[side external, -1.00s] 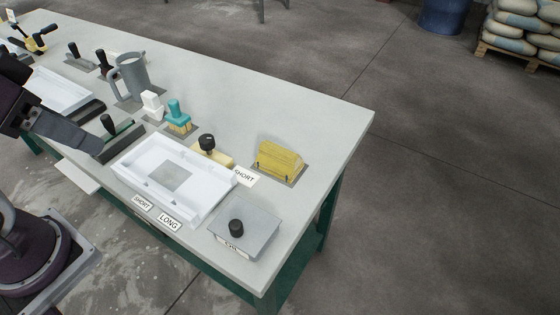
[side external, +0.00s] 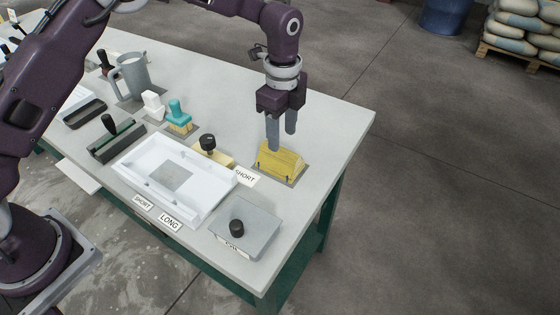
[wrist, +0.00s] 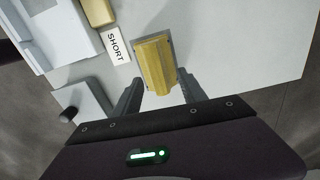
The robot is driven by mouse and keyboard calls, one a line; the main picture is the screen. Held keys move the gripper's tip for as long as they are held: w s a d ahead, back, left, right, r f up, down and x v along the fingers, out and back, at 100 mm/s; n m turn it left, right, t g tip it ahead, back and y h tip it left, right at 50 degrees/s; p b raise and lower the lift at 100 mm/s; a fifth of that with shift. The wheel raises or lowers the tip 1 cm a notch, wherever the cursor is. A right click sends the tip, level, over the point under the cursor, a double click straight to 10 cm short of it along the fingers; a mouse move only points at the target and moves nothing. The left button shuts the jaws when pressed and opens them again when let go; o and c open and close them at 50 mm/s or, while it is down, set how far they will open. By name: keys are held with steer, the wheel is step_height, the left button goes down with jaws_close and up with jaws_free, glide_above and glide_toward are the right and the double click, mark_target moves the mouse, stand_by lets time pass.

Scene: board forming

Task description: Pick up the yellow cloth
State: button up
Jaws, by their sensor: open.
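The yellow cloth (side external: 283,163) is a folded, ridged block on a grey pad near the right end of the table. In the wrist view the yellow cloth (wrist: 154,64) lies just ahead of the fingers, roughly centred between them. My gripper (side external: 282,143) is open and empty, pointing down with its fingertips above the cloth. In the side view the near fingertip overlaps the cloth's upper edge; I cannot tell whether it touches. In the wrist view my gripper (wrist: 160,88) has its two fingers spread, one on each side of the cloth's near end.
A white tray (side external: 128,166) lies left of the cloth, with a SHORT label (side external: 246,176) between. A grey lidded box (side external: 262,222) with a black knob sits at the front corner. A black-knobbed yellow block (side external: 222,159), teal-handled brush (side external: 176,112) and grey mug (side external: 134,77) stand farther left.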

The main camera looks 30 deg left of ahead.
mark_target(282, 150)
steer(key=f, duration=0.5)
steer(key=shift+s+d+f, duration=0.15)
steer(key=shift+s+f, duration=0.1)
steer(key=shift+s, duration=0.05)
jaws_close()
steer(key=shift+r, duration=0.1)
step_height(282, 150, up, 10)
